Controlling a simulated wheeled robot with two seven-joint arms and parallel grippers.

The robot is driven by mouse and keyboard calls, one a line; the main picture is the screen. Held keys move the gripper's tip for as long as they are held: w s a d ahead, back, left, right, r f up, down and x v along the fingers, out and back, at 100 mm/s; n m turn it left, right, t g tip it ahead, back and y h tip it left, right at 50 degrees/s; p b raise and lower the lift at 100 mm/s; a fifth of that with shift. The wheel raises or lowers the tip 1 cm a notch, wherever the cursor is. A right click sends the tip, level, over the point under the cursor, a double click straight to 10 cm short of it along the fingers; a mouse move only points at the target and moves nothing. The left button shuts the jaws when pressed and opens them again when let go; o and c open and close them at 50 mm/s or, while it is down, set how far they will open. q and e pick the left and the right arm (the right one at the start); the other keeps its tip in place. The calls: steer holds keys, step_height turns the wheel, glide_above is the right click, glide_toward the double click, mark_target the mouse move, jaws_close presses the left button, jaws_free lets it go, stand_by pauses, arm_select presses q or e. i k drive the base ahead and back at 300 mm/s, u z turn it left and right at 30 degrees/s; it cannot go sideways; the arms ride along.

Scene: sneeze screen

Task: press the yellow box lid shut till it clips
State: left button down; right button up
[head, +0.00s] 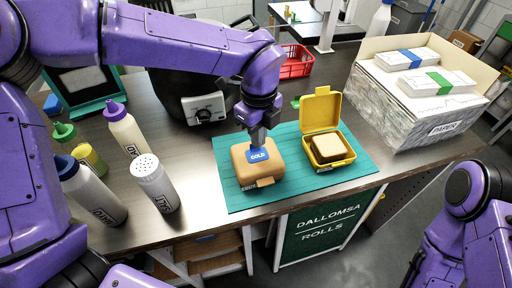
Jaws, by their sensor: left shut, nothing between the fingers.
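The yellow box (330,161) stands open on the teal mat, its lid (321,110) raised at the back. My left gripper (257,144) is shut and points down at the top of the tan box, close to the label. I cannot tell whether it touches. It is left of the yellow box and apart from it. My right arm shows at the lower right, but its gripper is out of view.
Squeeze bottles and a salt shaker (154,184) stand at the left. A dark appliance (199,108) with a dial is behind my left arm. A red basket (296,61) is at the back. A large paper carton (408,105) stands right of the mat (300,190).

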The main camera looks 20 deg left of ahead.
mark_target(320, 111)
steer(key=k, duration=1)
